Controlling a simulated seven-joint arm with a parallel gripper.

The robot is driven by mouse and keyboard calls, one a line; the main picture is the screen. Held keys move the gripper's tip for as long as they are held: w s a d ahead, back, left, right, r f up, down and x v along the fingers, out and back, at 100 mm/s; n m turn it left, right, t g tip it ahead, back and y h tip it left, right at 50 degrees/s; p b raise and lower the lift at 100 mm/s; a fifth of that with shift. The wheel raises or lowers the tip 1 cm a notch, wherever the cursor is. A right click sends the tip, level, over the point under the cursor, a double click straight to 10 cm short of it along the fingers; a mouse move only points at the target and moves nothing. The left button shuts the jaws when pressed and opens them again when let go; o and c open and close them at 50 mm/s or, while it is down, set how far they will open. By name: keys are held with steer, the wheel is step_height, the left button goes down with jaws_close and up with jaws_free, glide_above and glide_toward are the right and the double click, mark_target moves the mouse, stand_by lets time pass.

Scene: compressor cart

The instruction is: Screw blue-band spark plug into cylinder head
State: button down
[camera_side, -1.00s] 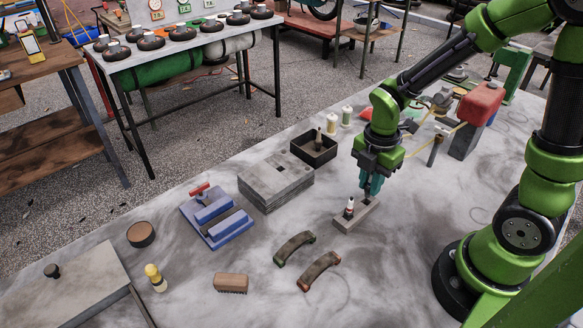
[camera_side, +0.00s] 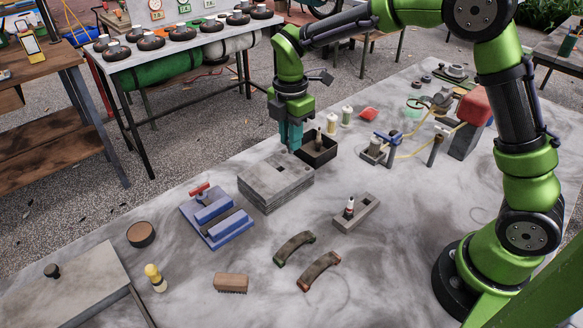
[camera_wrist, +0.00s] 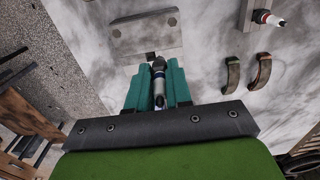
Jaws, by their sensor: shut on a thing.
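The cylinder head (camera_side: 268,192) is a grey finned block with a dark square opening in its top. It also shows in the wrist view (camera_wrist: 130,42), just beyond my fingertips. My gripper (camera_side: 292,146) is above its far edge, beside the dark bin. In the wrist view, my teal fingers (camera_wrist: 158,82) are shut around the blue-band spark plug (camera_wrist: 158,68), whose narrow end points toward the head's dark opening. The side view hides the plug. A red-band spark plug (camera_side: 349,210) stands upright in a grey holder block (camera_side: 366,212) with an empty hole beside it.
Two curved brake shoes (camera_side: 295,246) and a brush (camera_side: 231,283) lie in front. The table between the head and holder is clear.

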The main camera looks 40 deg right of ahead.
steer(key=shift+w+a+r, duration=0.25)
steer(key=shift+w+a, duration=0.15)
steer(key=shift+w, duration=0.1)
steer(key=shift+w+a+r, duration=0.2)
steer(key=shift+w+a, duration=0.2)
steer(key=shift+w, duration=0.05)
steer(key=shift+f, duration=0.1)
steer(key=shift+f, duration=2.25)
steer(key=shift+f, duration=1.1)
stand_by(0.8)
steer(key=c, duration=1)
jaws_free()
jaws_close()
steer(key=m, duration=0.4)
steer(key=shift+m, duration=0.3)
